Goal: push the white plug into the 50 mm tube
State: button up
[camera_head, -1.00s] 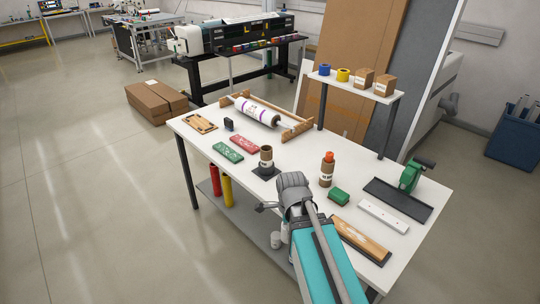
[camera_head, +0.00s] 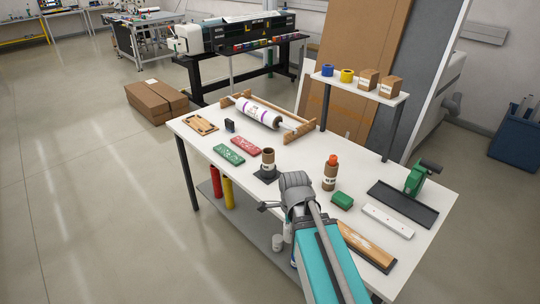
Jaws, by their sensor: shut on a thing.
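The open brown cardboard tube (camera_head: 268,156) stands upright on a dark square base near the middle of the table's front edge. A second brown tube (camera_head: 329,181), with an orange top, stands to its right. My gripper (camera_head: 266,206) is small and dark at the left of my grey wrist, off the table's front edge and below the open tube in the picture. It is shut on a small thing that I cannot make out. My arm hides part of this area. I cannot pick out the white plug for certain.
A green block (camera_head: 342,201), a white bar with holes (camera_head: 388,221) and a wooden board (camera_head: 368,247) lie right of my arm. Green (camera_head: 229,154) and red (camera_head: 245,145) cases lie left of the open tube. A raised shelf (camera_head: 355,86) stands at the back.

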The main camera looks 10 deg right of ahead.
aim_at(268, 163)
jog(key=i, duration=0.9)
